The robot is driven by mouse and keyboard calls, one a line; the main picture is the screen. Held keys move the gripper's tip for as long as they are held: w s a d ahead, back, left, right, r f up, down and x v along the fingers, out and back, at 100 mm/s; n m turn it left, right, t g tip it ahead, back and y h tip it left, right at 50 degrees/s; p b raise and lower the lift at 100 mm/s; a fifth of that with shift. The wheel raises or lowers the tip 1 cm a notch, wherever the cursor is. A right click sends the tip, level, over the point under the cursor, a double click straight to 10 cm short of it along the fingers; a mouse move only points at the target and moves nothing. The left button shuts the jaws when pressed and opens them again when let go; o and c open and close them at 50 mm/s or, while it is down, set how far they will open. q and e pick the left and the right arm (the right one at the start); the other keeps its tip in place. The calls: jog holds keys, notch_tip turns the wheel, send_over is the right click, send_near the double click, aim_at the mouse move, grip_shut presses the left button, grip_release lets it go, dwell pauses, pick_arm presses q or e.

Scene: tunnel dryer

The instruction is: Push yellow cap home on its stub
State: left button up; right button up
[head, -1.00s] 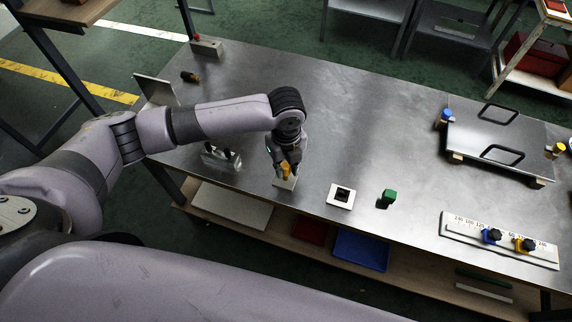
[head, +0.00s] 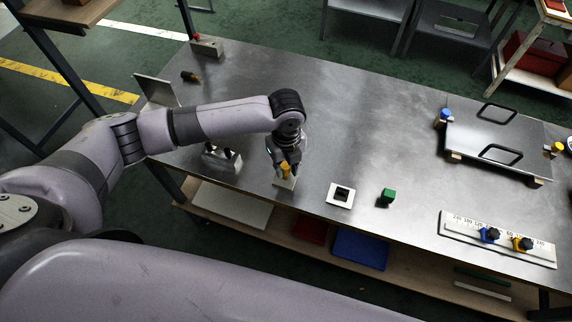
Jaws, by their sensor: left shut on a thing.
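The yellow cap (head: 285,169) is between the fingers of my left gripper (head: 285,167), near the front edge of the table. The gripper points down and is shut on the cap. A small pale base block (head: 285,183) sits on the table right below the cap. The stub is hidden by the cap and fingers, and I cannot tell how far the cap sits on it. My right gripper is not in view.
On the metal table (head: 330,120), a white square plate (head: 340,195) with a dark opening and a green block (head: 388,196) stand to the right. A scale board (head: 497,240) with blue and orange knobs lies further right. A handled plate (head: 500,145) sits at the back right.

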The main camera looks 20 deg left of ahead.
aim_at(286, 169)
pick_arm(q)
jog(key=shift+f+b, duration=0.55)
jog(key=shift+f, duration=0.95)
jog(key=o, duration=1)
jog(key=shift+r, duration=0.1)
notch_tip(286, 169, up, 12)
jog(key=shift+f, duration=0.1)
